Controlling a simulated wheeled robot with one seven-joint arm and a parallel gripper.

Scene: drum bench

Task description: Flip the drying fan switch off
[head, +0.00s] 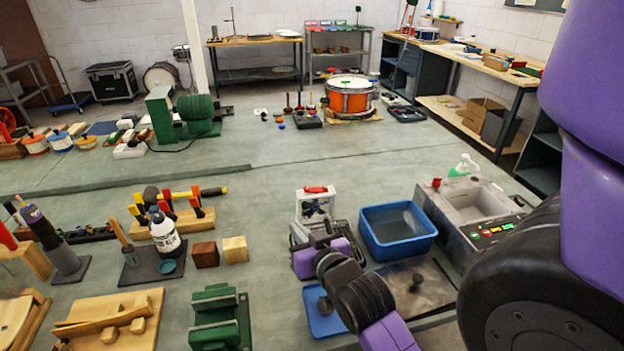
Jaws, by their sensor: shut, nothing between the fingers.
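I cannot pick out the drying fan switch with certainty. A small white-framed unit (313,205) with a red piece (315,189) on top stands just beyond my gripper. A grey sink unit (455,207) to the right has a panel with lit green and red-orange buttons (492,230). My gripper (318,232) is shut and empty, low in front of the white-framed unit. My own wrist partly hides the fingers, and I cannot tell whether they touch the unit.
A blue water basin (397,230) stands close to the right of my gripper. A dark plate (418,288) lies in front of it. A green fixture (218,318) and wooden blocks (235,249) stand to the left.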

